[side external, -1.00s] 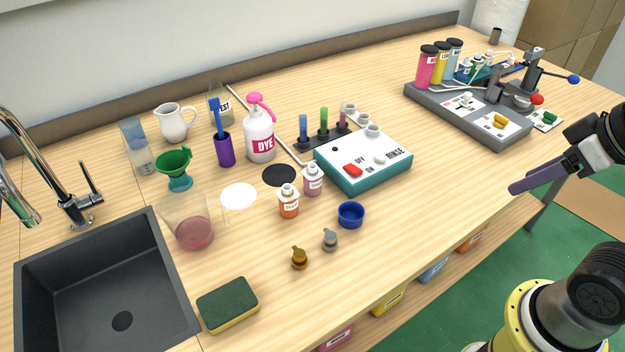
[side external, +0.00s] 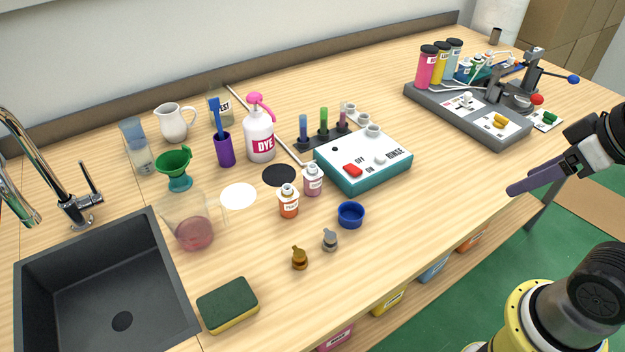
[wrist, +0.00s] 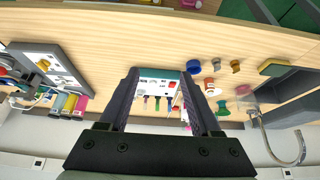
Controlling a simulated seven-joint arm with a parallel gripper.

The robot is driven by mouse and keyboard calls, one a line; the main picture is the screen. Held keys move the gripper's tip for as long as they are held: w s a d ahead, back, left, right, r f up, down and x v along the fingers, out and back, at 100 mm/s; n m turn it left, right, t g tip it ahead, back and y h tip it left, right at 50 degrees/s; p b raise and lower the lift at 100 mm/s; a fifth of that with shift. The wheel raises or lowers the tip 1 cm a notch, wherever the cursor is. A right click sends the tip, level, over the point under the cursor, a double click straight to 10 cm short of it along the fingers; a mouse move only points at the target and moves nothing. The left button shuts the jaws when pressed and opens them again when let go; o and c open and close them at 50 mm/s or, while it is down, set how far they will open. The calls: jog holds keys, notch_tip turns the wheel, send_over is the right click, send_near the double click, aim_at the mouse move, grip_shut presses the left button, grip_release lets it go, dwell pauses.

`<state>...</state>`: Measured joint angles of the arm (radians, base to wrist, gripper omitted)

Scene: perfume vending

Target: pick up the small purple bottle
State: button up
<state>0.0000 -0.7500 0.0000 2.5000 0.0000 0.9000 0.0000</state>
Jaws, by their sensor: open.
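The small purple bottle (side external: 313,183) is mauve with a white neck and a pale label. It stands upright on the table, between the rinse box and the small orange bottle (side external: 288,204). My gripper (side external: 512,191) is at the right in the side view, raised near the table's front edge and well apart from the bottle. In the wrist view, my gripper (wrist: 159,75) is open and empty, with a dark finger on each side. I cannot clearly make out the purple bottle in the wrist view; the right finger may hide it.
The teal and white rinse box (side external: 362,160) stands right of the bottle, and a blue cup (side external: 351,214) in front. Two small stoppers (side external: 330,240) (side external: 300,258) lie nearer the front. A pink-topped dye bottle (side external: 260,135) stands behind. The front right tabletop is clear.

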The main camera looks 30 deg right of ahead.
jog(key=shift+o, duration=1.4)
